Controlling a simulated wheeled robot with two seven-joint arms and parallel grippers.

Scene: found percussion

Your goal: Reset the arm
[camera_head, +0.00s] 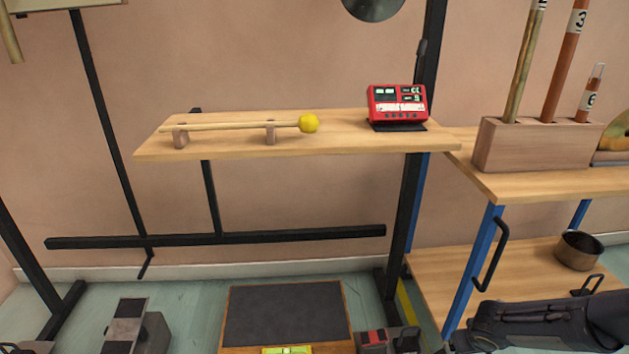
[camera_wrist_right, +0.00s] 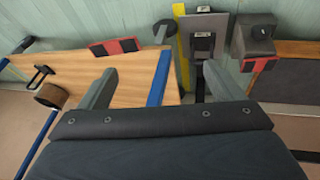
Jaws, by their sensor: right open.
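My right arm comes in at the lower right of the head view, in front of the lower wooden shelf (camera_head: 437,278). In the right wrist view the two grey fingers of my right gripper (camera_wrist_right: 158,86) stand wide apart with nothing between them. That view shows the lower shelf (camera_wrist_right: 128,72) and its blue leg (camera_wrist_right: 158,80) beyond the fingers. I cannot tell the exact distance to them. My left gripper is not in view.
A yellow-headed mallet (camera_head: 309,123) lies on two rests on the upper shelf (camera_head: 220,147), near a red device (camera_head: 397,103). A wooden block (camera_head: 530,147) holds upright tubes at right. A brass pot (camera_head: 578,251) stands on the lower shelf. A dark-topped board (camera_head: 285,312) lies on the floor.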

